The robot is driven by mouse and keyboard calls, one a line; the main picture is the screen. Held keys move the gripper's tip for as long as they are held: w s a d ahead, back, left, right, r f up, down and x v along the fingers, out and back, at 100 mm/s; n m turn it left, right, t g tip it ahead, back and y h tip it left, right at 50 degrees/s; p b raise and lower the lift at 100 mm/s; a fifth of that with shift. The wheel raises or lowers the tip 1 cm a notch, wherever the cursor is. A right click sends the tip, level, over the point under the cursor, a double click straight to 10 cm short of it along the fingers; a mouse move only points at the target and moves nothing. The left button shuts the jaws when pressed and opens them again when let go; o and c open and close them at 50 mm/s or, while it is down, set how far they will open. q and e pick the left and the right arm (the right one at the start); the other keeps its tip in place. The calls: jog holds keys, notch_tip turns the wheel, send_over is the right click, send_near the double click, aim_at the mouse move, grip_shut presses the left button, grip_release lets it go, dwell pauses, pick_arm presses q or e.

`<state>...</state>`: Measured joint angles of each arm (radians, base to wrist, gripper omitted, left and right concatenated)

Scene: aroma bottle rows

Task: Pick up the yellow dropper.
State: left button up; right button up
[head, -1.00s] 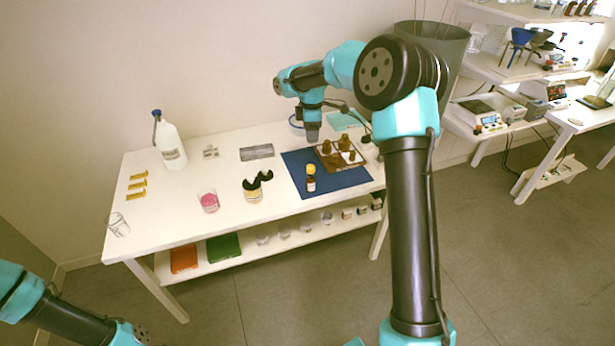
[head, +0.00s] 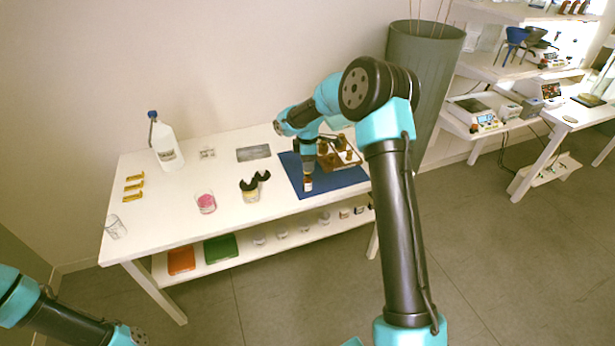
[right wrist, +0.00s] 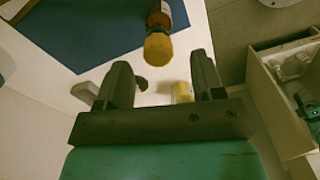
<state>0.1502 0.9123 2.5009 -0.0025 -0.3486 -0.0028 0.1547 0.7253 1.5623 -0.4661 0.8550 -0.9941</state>
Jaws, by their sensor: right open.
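The yellow dropper (right wrist: 158,48) caps a small amber bottle (right wrist: 160,17) in the right wrist view. In the head view the bottle (head: 308,186) stands on the blue mat (head: 348,180), and my right gripper (head: 308,168) hides its yellow top. In the right wrist view my right gripper (right wrist: 161,78) is open, and the dropper shows just beyond the gap between its two fingers. Nothing is held between the fingers. My left arm shows at the lower left of the head view, but its gripper is out of view.
A brown rack (head: 352,163) with several bottles stands behind on the mat. A black-topped holder (head: 250,192), a pink-filled beaker (head: 206,204) and a white wash bottle (head: 167,148) stand to the left. The table's front strip (head: 285,208) is clear.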

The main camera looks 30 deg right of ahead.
aim_at(308, 177)
jog(key=shift+f, duration=0.1)
jog(key=shift+w+f, duration=0.15)
jog(key=shift+f, duration=2.3)
jog(key=shift+c, duration=0.4)
jog(key=c, duration=0.6)
